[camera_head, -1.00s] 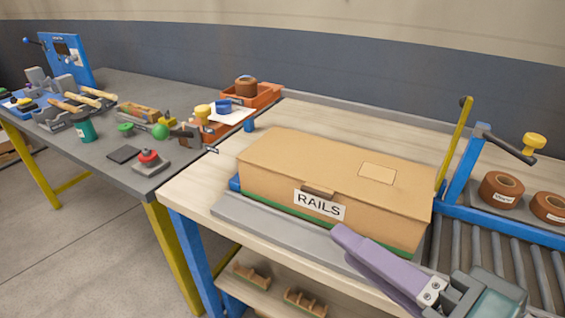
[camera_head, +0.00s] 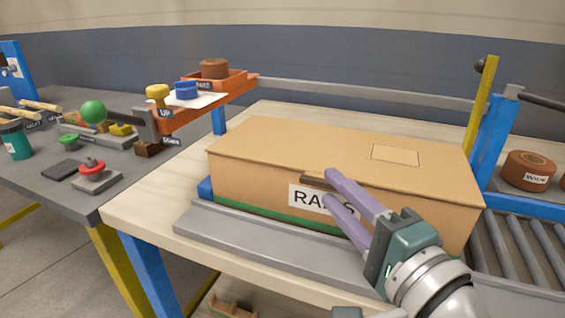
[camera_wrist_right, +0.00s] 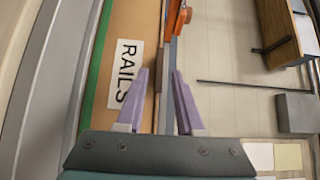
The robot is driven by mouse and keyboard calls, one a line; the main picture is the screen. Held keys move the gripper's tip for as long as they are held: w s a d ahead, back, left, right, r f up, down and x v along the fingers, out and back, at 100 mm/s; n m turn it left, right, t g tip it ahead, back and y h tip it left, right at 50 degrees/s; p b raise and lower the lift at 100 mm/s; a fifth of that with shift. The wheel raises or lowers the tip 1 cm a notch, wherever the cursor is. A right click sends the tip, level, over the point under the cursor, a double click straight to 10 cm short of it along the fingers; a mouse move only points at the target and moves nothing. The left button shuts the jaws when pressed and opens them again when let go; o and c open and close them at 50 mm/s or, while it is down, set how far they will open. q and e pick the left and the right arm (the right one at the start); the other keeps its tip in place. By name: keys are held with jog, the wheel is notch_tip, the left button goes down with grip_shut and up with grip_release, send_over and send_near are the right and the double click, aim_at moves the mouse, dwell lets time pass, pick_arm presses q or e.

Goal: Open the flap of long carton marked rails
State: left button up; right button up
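The long tan carton (camera_head: 285,155) lies on the workbench with its top flap closed down. Its white RAILS label (camera_head: 300,198) is on the front face, partly covered by my right gripper. A small brown tab (camera_head: 316,181) sits at the flap's front edge, above the label. My right gripper (camera_head: 328,184) is at the carton's front, with its purple fingers apart, one above the other, close to the tab. Whether they touch it I cannot tell. In the right wrist view the fingers (camera_wrist_right: 162,72) are apart beside the label (camera_wrist_right: 126,72). My left gripper is not in view.
A grey strip (camera_head: 260,240) runs along the bench in front of the carton. Rollers (camera_head: 520,250) and a blue post (camera_head: 490,140) stand at right. A grey table (camera_head: 50,195) with several tools is at left. An orange tray (camera_head: 230,88) is behind. Bare wood shows left of the carton.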

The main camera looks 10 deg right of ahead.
jog(key=shift+w+a, duration=0.25)
jog(key=shift+w, duration=0.8)
jog(key=shift+c, duration=0.2)
grip_shut()
dwell(0.5)
